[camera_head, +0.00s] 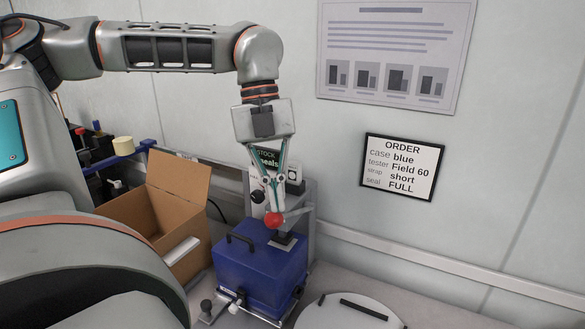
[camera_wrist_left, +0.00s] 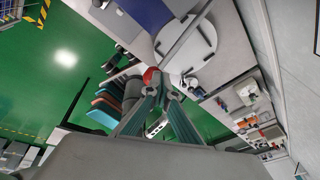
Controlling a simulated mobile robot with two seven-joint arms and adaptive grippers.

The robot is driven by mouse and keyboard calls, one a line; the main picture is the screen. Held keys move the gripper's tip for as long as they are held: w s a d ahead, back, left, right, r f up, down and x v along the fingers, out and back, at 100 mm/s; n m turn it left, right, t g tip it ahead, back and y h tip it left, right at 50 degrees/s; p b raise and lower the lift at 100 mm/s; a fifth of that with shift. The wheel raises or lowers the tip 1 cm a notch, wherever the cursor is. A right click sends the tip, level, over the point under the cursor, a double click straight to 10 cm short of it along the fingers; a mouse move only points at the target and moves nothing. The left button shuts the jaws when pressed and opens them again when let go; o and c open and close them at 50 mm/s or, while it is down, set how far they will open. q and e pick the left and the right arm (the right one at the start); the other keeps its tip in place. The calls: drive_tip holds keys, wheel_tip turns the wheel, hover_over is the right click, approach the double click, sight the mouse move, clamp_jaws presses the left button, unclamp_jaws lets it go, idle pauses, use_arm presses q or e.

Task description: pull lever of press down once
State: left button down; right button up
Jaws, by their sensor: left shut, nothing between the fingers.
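The press has a grey upright frame (camera_head: 305,205) and stands by the wall. Its lever ends in a red ball knob (camera_head: 275,220). A dark pressing pad (camera_head: 286,240) is above a closed blue case (camera_head: 258,270) with a black handle. My left gripper (camera_head: 273,205) points down, its fingertips shut and empty, just above or touching the red knob; I cannot tell which. In the left wrist view the red knob (camera_wrist_left: 150,74) shows just past the fingertips (camera_wrist_left: 163,90). Much of the lever arm is hidden behind the gripper. My right gripper is not in view.
An open cardboard box (camera_head: 150,215) stands left of the press. A white round plate (camera_head: 345,312) with a black strap lies in front right. An order sign (camera_head: 401,167) and a poster (camera_head: 395,50) hang on the wall. A rail runs along the wall.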

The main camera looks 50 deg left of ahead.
use_arm(q)
drive_tip(key=shift+s+d+f+b, duration=0.3)
drive_tip(key=shift+s+f, duration=0.35)
drive_tip(key=shift+s, duration=0.15)
idle(1.2)
drive_tip(key=shift+w+a+r, duration=0.1)
idle(0.4)
drive_tip(key=shift+w+a+r+p, duration=0.15)
drive_tip(key=shift+w+a+r, duration=0.15)
drive_tip(key=shift+w+r, duration=0.55)
drive_tip(key=shift+w+a+r+p, duration=0.15)
drive_tip(key=shift+w+a+r, duration=0.1)
drive_tip(key=shift+w+r, duration=0.55)
drive_tip(key=w+a+r+p, duration=0.1)
drive_tip(key=w+r+p, duration=0.2)
drive_tip(key=w, duration=0.3)
drive_tip(key=shift+a+r, duration=0.4)
drive_tip(key=shift+r, duration=0.25)
drive_tip(key=shift+r, duration=0.1)
